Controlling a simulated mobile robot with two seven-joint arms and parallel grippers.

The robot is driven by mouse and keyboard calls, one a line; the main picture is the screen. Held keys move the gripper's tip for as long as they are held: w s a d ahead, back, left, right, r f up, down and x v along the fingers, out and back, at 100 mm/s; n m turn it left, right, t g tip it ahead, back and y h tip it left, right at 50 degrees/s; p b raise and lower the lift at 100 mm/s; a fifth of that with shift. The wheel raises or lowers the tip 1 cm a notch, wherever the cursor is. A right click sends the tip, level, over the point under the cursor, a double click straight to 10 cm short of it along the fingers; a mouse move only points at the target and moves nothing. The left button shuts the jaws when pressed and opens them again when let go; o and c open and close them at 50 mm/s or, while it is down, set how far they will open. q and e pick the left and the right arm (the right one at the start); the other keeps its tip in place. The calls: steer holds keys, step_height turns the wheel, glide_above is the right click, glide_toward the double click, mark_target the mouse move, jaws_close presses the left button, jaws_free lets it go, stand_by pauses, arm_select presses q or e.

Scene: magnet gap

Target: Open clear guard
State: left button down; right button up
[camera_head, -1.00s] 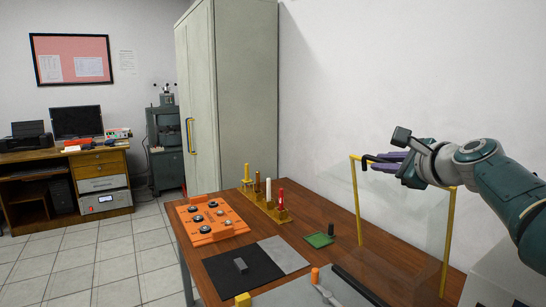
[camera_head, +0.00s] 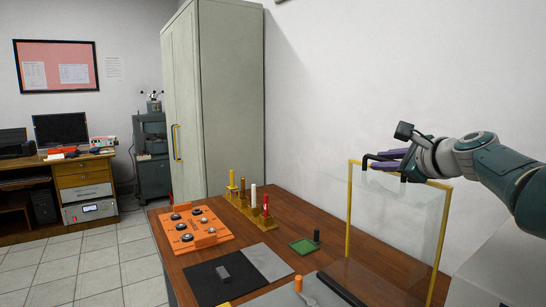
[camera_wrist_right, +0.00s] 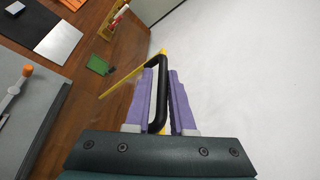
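The clear guard (camera_head: 392,222) is a see-through panel with a yellow frame, standing roughly upright at the right side of the brown table. A black handle (camera_head: 372,165) sits on its top edge; the handle also shows in the wrist view (camera_wrist_right: 163,92). My right gripper (camera_head: 398,160) is at this top edge, its arm coming in from the right. My left gripper is not in view.
On the table (camera_head: 340,215) stand an orange board (camera_head: 222,232) with round parts, a yellow rack (camera_head: 245,208) with upright rods, a green square (camera_head: 303,246), a black mat (camera_head: 210,290) and a grey plate (camera_head: 270,260). A white wall is behind the guard.

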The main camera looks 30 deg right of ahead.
steer(key=o, duration=0.3)
steer(key=shift+a, duration=0.1)
steer(key=shift+s+a+r+p, duration=0.1)
steer(key=shift+s+r+p, duration=0.2)
steer(key=shift+s+p, duration=0.35)
steer(key=r+p, duration=0.2)
glide_above(415, 193)
steer(key=w, duration=0.1)
steer(key=shift+f, duration=0.1)
steer(key=shift+s+a, duration=0.1)
steer(key=shift+s, duration=0.5)
